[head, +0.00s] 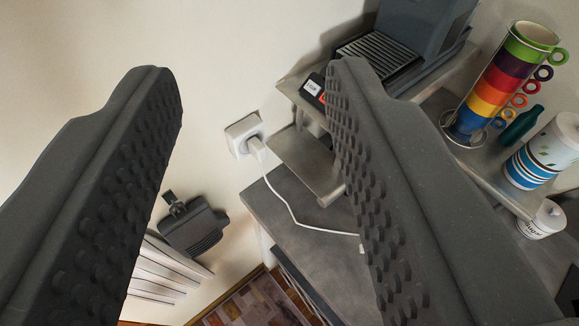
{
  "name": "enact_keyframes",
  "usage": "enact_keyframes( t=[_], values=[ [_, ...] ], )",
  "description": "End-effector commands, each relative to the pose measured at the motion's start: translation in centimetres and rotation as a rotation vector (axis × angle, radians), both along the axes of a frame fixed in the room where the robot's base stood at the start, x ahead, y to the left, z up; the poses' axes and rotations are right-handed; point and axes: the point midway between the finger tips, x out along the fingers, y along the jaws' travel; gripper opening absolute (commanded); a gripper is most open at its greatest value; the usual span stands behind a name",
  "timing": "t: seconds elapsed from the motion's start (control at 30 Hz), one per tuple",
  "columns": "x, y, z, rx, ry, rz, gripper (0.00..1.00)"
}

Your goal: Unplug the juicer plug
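A white plug (257,147) sits in a white wall socket (243,131) in the middle of the head view. A thin white cord (290,208) runs from the plug down across the grey counter and passes behind my right finger. Which appliance the cord feeds is hidden. My gripper (250,80) is open and empty. Its two dark, studded fingers stand wide apart in the foreground, with the plug and socket seen in the gap between them, farther off.
A grey shelf (310,165) juts out right of the plug. Above it stands a dark machine with a slatted tray (380,55). Stacked coloured cups (500,80), a green bottle (522,124) and white canisters (545,152) stand at right. A dark wall fixture (193,228) hangs lower left.

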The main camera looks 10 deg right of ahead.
Motion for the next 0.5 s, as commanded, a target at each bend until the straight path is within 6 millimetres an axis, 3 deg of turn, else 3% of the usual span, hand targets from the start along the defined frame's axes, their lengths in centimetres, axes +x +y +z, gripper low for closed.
enact_keyframes(
  t=[0.17, 0.37, 0.5],
  values=[
    [3.2, -2.4, -0.6, -0.038, -0.005, -0.051, 0.4],
    [11.3, -7.6, -2.9, -0.164, -0.039, -0.132, 0.4],
    [16.8, -10.0, -6.3, -0.256, -0.054, -0.113, 0.4]
  ],
)
